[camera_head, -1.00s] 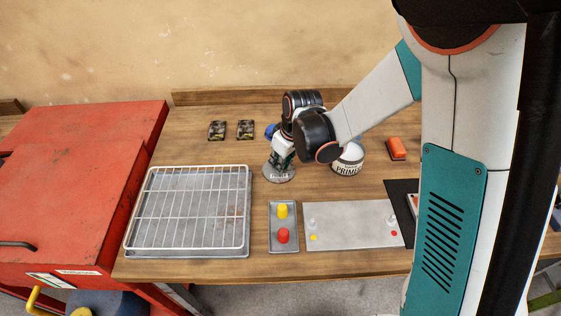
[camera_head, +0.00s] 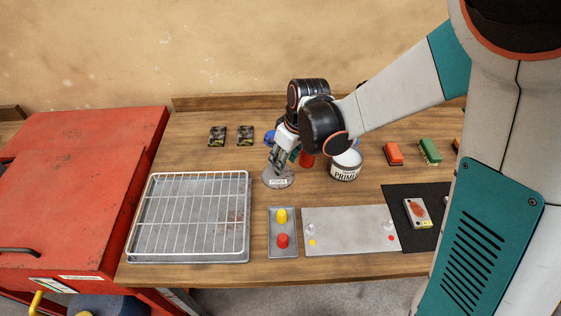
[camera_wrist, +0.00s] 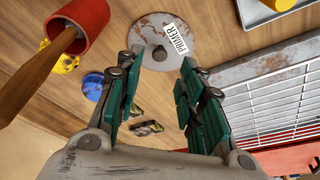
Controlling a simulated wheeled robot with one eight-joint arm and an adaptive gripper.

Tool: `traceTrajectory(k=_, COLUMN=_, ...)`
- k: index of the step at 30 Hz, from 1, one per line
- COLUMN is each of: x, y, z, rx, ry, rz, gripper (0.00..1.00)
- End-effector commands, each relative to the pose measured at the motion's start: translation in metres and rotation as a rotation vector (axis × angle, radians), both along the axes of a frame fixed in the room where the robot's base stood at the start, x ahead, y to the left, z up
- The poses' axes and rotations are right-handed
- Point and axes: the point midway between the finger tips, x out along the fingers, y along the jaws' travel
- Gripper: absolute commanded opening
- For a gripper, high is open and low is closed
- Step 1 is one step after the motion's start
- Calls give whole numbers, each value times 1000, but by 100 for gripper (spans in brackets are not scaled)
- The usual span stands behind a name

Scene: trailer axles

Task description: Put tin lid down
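The tin lid (camera_head: 279,180) is a round grey disc with a white label, lying flat on the wooden bench left of the primer tin. In the wrist view the lid (camera_wrist: 203,27) shows rust stains, a "PRIMER" label and a small dark knob. My gripper (camera_head: 275,167) is just above the lid. In the wrist view its teal fingers (camera_wrist: 162,62) are spread apart with the knob in the gap and nothing gripped. The primer tin (camera_head: 345,173) stands upright and open, showing pale contents.
A wire rack on a tray (camera_head: 247,225) fills the bench's left. A small tray (camera_head: 282,254) with yellow and red pieces and a grey plate (camera_head: 345,230) lie in front. A red cup (camera_wrist: 92,22) with a wooden handle is close beside my gripper.

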Motion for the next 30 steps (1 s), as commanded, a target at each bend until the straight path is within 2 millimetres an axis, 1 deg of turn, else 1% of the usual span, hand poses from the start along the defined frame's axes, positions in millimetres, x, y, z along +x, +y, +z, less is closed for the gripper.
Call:
traceTrajectory(k=1, x=-2, y=-2, z=14, rx=0, ry=0, rz=-1, gripper=35)
traceTrajectory(k=3, x=-5, y=-4, z=27, rx=0, ry=0, rz=0, gripper=35)
traceTrajectory(k=7, x=-8, y=-8, z=45, rx=0, ry=0, rz=1, gripper=35)
traceTrajectory(k=12, x=-11, y=-10, z=57, rx=0, ry=0, rz=1, gripper=35)
traceTrajectory(k=17, x=-12, y=-11, z=59, rx=0, ry=-1, rz=0, gripper=35)
traceTrajectory(k=20, x=-16, y=-16, z=66, rx=1, ry=-8, rz=-21, gripper=35)
traceTrajectory(k=23, x=-25, y=-27, z=82, rx=4, ry=-28, rz=-71, gripper=35)
traceTrajectory(k=26, x=-40, y=-43, z=104, rx=9, ry=-58, rz=-145, gripper=35)
traceTrajectory(k=30, x=-66, y=-66, z=133, rx=23, ry=-105, rz=-260, gripper=35)
